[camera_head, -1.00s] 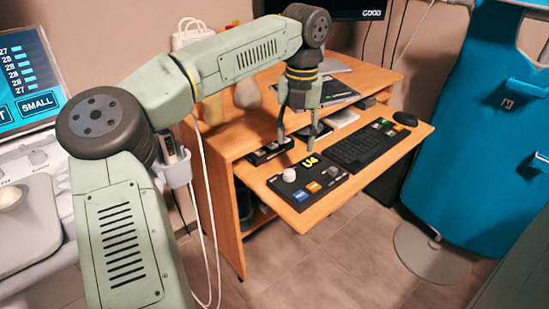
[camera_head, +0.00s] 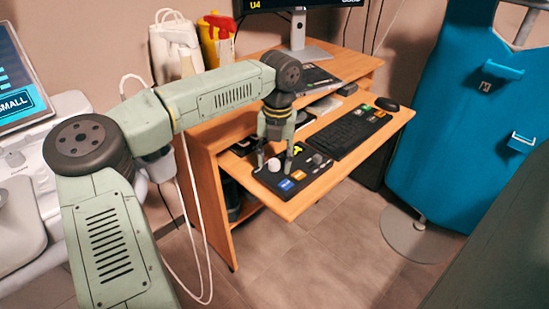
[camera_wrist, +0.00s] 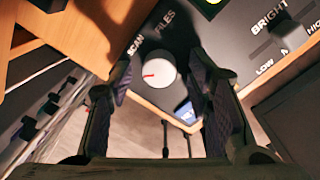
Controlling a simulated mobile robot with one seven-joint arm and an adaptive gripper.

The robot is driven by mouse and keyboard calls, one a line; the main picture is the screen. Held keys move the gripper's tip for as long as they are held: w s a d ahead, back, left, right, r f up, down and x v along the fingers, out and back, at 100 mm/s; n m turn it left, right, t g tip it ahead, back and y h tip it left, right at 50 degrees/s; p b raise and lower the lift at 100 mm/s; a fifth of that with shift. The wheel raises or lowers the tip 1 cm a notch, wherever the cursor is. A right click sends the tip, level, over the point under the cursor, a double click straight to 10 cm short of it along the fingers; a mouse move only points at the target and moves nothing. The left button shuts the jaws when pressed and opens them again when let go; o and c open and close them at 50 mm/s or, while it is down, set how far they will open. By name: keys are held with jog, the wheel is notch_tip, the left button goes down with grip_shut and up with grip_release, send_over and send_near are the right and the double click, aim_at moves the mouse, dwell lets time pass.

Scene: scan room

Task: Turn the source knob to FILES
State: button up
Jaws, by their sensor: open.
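The source knob is a round white knob (camera_wrist: 159,73) with a red pointer line, on a black control panel (camera_head: 262,181) on the desk's pull-out shelf. In the wrist view the labels SCAN (camera_wrist: 135,44) and FILES (camera_wrist: 165,22) are printed beside it. The red line points to the left in that picture, not at the FILES label. The knob (camera_head: 274,166) also shows in the head view. My gripper (camera_wrist: 160,82) is open, pointing down, with one finger on each side of the knob in the wrist view. I cannot tell whether the fingers touch it.
A BRIGHT slider (camera_wrist: 284,30) marked LOW and HIGH is on the same panel. A keyboard (camera_head: 350,133) lies right of the panel. A monitor stand (camera_head: 300,45) is behind on the desk.

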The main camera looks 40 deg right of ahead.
grip_shut()
dwell(0.6)
jog(key=m, duration=0.9)
jog(key=shift+w+a+m, duration=0.1)
jog(key=shift+m, duration=0.3)
jog(key=m, duration=0.5)
jog(key=shift+r+m+h+p, duration=0.1)
jog(key=shift+m+h+p, duration=0.2)
jog(key=shift+h+p, duration=0.1)
jog(key=shift+w+m, duration=0.1)
jog(key=shift+m, duration=2.1)
